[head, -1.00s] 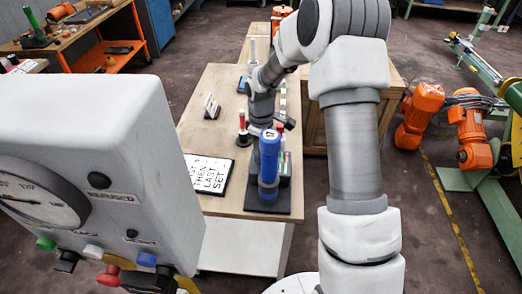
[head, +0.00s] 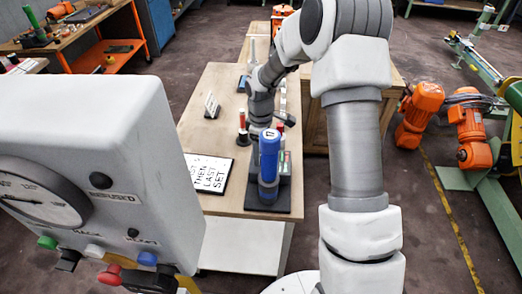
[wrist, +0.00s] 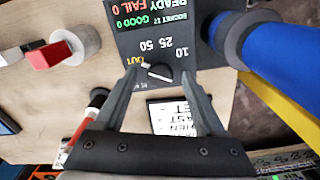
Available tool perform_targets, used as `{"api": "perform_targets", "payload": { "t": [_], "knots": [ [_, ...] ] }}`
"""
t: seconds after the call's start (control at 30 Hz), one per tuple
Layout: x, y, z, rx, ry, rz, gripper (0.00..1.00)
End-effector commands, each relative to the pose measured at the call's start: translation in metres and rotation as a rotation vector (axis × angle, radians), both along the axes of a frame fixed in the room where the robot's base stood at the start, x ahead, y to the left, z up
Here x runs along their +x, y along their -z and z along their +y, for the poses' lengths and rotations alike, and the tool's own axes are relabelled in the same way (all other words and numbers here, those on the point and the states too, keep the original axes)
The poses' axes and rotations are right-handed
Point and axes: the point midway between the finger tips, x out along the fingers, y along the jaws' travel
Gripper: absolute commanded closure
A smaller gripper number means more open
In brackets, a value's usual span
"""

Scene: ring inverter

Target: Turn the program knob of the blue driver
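The blue driver (head: 269,158) stands upright on a dark base on the workbench in the head view. In the wrist view its blue body (wrist: 265,50) lies at the top right. The small dark program knob (wrist: 159,72) sits on a black panel (wrist: 155,20), with OUT, 50, 25 and 10 printed around it. A pale mark on the knob is at its left end, near OUT. My gripper (wrist: 160,74) is open, with a fingertip on each side of the knob. A small gap shows on the right; I cannot tell whether the left finger touches.
A sign (head: 209,173) lies beside the driver. A red-topped post (head: 242,122) stands just behind and left of it; a red piece on a grey cylinder (wrist: 65,48) shows in the wrist view. A white box with a gauge (head: 80,160) fills the near left.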

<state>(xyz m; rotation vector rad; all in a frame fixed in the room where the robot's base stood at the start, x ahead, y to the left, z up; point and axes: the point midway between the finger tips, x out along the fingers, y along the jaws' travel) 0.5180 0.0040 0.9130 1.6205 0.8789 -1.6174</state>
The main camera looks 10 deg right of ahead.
Motion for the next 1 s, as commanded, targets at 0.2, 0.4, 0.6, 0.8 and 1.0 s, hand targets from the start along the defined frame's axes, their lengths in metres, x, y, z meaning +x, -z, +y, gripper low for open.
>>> {"api": "perform_targets", "payload": {
  "t": [0.2, 0.4, 0.6, 0.8, 1.0],
  "knots": [
    [0.000, 0.000, 0.000, 0.000, 0.000, 0.001, 0.29],
    [0.000, -0.016, -0.001, 0.000, 0.002, -0.002, 0.29],
    [0.001, -0.060, 0.000, 0.000, 0.001, -0.004, 0.29],
    [0.001, -0.110, 0.000, -0.001, 0.002, -0.004, 0.29],
    [0.000, -0.150, 0.000, -0.001, 0.000, -0.003, 0.29]
  ]
}}
